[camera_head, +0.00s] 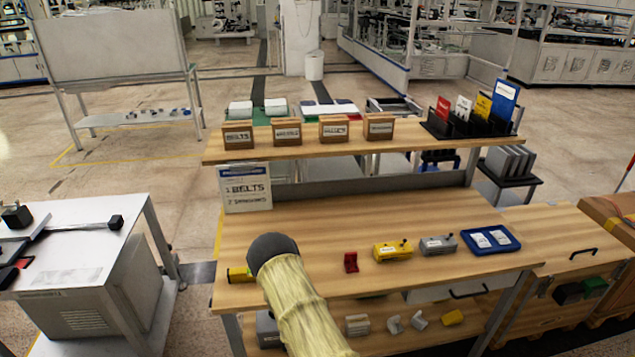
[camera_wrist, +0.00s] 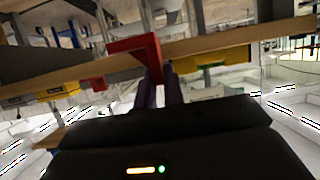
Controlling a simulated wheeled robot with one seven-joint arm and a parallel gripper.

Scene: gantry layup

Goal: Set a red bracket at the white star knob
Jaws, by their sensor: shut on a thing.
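My gripper (camera_wrist: 160,82) shows in the wrist view, its two dark fingers shut on a red bracket (camera_wrist: 133,47). The held bracket is L-shaped and sits at the fingertips, clear of the wooden table. In the head view my arm hides the gripper and this bracket. A second red bracket (camera_head: 351,263) stands on the table, right of my arm; a red piece also shows in the wrist view (camera_wrist: 93,84).
A blue tray (camera_head: 514,240) with white packets lies at the table's right. A yellow piece (camera_head: 239,275) is left of my arm, partly hidden. A raised shelf (camera_head: 300,147) carries labelled boxes and a black card rack.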

